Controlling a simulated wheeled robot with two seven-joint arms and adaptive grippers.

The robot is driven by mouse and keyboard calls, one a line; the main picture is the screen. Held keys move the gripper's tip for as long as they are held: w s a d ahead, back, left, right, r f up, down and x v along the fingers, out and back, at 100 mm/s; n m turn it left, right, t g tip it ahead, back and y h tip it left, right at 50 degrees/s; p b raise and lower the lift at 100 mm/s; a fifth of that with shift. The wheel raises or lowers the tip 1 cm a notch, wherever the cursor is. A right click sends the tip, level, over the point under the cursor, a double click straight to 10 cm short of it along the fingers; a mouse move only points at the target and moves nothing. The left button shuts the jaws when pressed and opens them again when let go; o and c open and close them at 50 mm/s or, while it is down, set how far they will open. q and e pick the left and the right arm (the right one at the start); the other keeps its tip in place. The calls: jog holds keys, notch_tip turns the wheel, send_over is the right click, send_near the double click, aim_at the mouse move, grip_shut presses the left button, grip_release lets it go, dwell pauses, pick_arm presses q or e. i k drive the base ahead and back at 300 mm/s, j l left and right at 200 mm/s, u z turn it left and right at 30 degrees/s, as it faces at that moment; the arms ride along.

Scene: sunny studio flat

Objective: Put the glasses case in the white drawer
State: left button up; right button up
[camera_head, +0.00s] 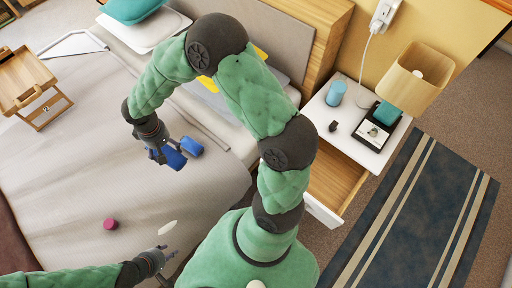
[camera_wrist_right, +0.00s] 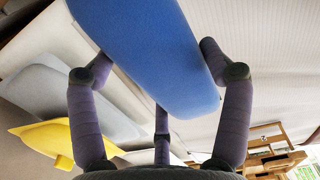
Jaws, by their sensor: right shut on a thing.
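The blue glasses case (camera_head: 191,146) is in my right gripper (camera_head: 172,154), held over the bed. In the right wrist view the case (camera_wrist_right: 150,45) spans between the fingers (camera_wrist_right: 158,75), which close on it from both sides. The white drawer (camera_head: 322,213) of the nightstand is pulled open, with its bare wooden inside showing; part of it is hidden behind my right arm. My left gripper (camera_head: 169,256) is low in the head view, over the near part of the bed, and is too small to tell whether it is open.
On the nightstand (camera_head: 347,148) are a blue cup (camera_head: 336,93), a small dark object (camera_head: 333,126), a dark framed item (camera_head: 374,133) and a lamp (camera_head: 414,80). The bed (camera_head: 60,165) holds a dark pink cylinder (camera_head: 110,224) and a wooden tray table (camera_head: 27,82). A striped rug (camera_head: 425,215) lies right.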

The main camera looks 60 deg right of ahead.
aim_at(322, 188)
jog(key=j+z, duration=0.1)
jog(key=z, duration=0.35)
jog(key=j+z, duration=0.1)
jog(key=z, duration=0.35)
jog(key=j+z, duration=0.1)
jog(key=z, duration=0.3)
jog(key=k+z, duration=0.1)
jog(key=z, duration=0.35)
jog(key=j+z, duration=0.1)
jog(key=z, duration=0.35)
jog(key=k, duration=0.05)
